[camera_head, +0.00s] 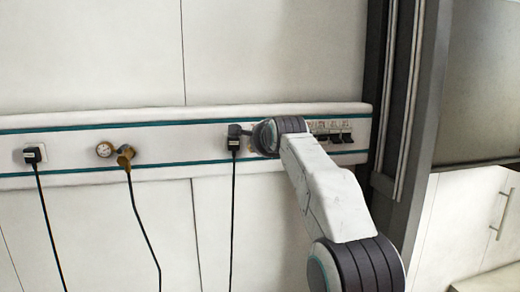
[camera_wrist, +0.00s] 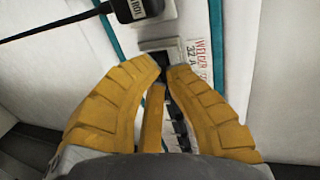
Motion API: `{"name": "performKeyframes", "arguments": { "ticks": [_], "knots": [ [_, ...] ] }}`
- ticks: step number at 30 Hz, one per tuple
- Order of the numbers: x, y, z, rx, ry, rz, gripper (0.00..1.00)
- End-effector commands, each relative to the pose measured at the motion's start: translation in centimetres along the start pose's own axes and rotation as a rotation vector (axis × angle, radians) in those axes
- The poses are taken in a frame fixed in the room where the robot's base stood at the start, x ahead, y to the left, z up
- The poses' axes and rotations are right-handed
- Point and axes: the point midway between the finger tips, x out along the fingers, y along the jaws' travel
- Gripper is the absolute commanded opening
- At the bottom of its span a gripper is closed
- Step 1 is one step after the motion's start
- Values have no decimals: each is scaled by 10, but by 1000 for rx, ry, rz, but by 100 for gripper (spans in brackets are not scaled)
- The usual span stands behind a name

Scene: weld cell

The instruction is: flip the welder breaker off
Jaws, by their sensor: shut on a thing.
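The welder breaker (camera_wrist: 160,45) is the top one of a row in the wrist view, beside a label (camera_wrist: 195,52) reading "WELDER 32 A". My gripper (camera_wrist: 168,66) has its yellow fingers at this breaker, with the tips closed around its dark lever. The fingers hide most of the lever, so its up or down position cannot be told. In the head view my arm covers the gripper and the welder breaker.
Other breakers with dark levers (camera_head: 335,138) continue the row on the wall rail. A black plug (camera_head: 233,143) with a hanging cable is close to the left. A gauge (camera_head: 104,150), a brass fitting (camera_head: 125,156) and another black plug (camera_head: 32,155) are farther left. A dark post (camera_head: 412,120) stands right.

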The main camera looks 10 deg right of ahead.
Motion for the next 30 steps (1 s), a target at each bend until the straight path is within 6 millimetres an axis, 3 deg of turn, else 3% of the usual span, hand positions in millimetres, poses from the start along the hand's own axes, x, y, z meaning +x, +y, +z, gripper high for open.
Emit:
{"name": "performKeyframes", "arguments": {
  "ticks": [1,4,30],
  "knots": [
    [4,13,0,0,0,-18,0],
    [6,18,0,0,0,-75,0],
    [14,30,0,-1,0,-608,0]
  ]
}}
